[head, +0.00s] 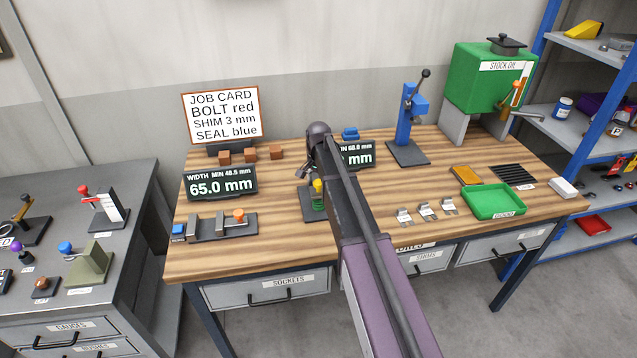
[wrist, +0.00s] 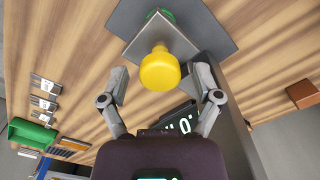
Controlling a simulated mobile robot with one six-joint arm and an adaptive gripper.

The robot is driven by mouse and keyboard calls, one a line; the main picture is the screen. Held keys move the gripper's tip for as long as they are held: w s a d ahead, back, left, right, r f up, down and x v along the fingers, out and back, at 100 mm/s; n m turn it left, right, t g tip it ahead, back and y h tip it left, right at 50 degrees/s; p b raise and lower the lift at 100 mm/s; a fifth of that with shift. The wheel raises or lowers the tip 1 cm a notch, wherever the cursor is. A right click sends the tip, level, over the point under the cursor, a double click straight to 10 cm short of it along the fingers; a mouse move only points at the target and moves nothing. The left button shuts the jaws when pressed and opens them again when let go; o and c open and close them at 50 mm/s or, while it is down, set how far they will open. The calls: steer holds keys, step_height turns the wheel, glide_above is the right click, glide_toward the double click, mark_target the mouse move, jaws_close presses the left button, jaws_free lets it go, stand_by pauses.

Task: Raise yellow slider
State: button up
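The yellow slider (head: 318,186) has a rounded knob and sits above a green coil on a dark stand (head: 310,205) at the middle of the wooden bench. In the wrist view its yellow knob (wrist: 160,72) lies between my fingertips, with a grey plate (wrist: 170,40) and part of the green coil (wrist: 160,14) beyond. My gripper (wrist: 158,78) is open, one finger on each side of the knob with gaps visible. In the head view my arm hides part of the stand, and my fingers are hard to make out.
A width display (head: 221,184) and a clamp-like gauge (head: 222,226) stand left of the stand. A second display (head: 357,155) is partly hidden behind my arm. Metal clips (head: 427,209), a green tray (head: 494,202) and a blue press (head: 407,122) are to the right.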

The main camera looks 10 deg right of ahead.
mark_target(319, 182)
jaws_close()
step_height(319, 182, up, 6)
steer(key=p, duration=0.6)
steer(key=shift+f, duration=0.1)
steer(key=shift+o, duration=1.1)
jaws_free()
steer(key=shift+f, duration=0.15)
